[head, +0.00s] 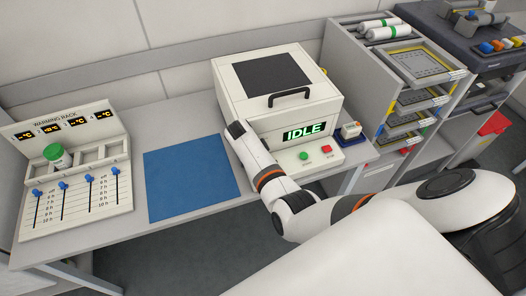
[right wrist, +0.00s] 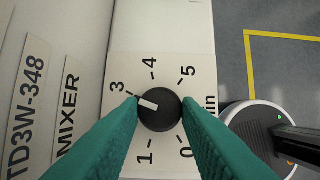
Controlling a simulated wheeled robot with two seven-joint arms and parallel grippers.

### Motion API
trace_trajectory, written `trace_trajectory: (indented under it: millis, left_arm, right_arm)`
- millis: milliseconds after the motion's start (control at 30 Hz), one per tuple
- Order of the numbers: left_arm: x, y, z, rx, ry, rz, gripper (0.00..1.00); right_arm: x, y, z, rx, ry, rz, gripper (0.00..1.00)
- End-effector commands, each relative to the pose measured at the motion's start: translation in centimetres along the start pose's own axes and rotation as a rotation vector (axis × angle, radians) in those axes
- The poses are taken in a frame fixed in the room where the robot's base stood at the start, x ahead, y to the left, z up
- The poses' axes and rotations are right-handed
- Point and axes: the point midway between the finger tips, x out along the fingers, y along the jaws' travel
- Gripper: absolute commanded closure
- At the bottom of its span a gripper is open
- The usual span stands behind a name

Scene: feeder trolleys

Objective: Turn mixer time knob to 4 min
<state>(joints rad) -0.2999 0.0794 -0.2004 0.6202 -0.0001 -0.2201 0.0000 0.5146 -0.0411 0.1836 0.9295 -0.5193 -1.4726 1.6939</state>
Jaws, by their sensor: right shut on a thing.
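The mixer (head: 268,92) is a cream box with a dark top window, a black handle and a green IDLE display (head: 304,132). In the right wrist view, the time knob (right wrist: 160,119) is black with a white pointer on a dial plate (right wrist: 168,67). The pointer aims up and left, at about the 3 mark. The 4 is above the knob, and the 2 is hidden. The teal fingers of my right gripper (right wrist: 160,113) are shut on the knob, one on each side. In the head view my right arm reaches the mixer's left side, where knob and gripper are hidden.
A blue mat (head: 190,183) lies left of the mixer. The warming rack (head: 75,170) at far left holds a green-lidded jar (head: 57,157). Green and red buttons are on the mixer's front. A tray shelf (head: 400,90) stands right of it.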

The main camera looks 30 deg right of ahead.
Motion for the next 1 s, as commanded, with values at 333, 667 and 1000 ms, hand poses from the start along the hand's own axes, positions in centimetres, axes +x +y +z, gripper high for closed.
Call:
trace_trajectory:
  millis: [333, 667, 1000]
  left_arm:
    - [0.0, 0.0, 0.0, 0.0, 0.0, 0.0, 1.0]
    - [0.0, 0.0, 0.0, 0.0, 0.0, 0.001, 1.0]
    - [0.9, 0.0, -0.1, 0.0, 0.0, 0.001, 1.0]
  right_arm:
    - [-0.1, 0.1, 0.2, 0.0, -0.003, 0.003, 0.48]
    - [-0.2, 0.1, 0.0, -0.001, -0.001, 0.002, 0.48]
    - [-5.7, 0.2, -0.1, 0.001, 0.001, 0.007, 0.48]
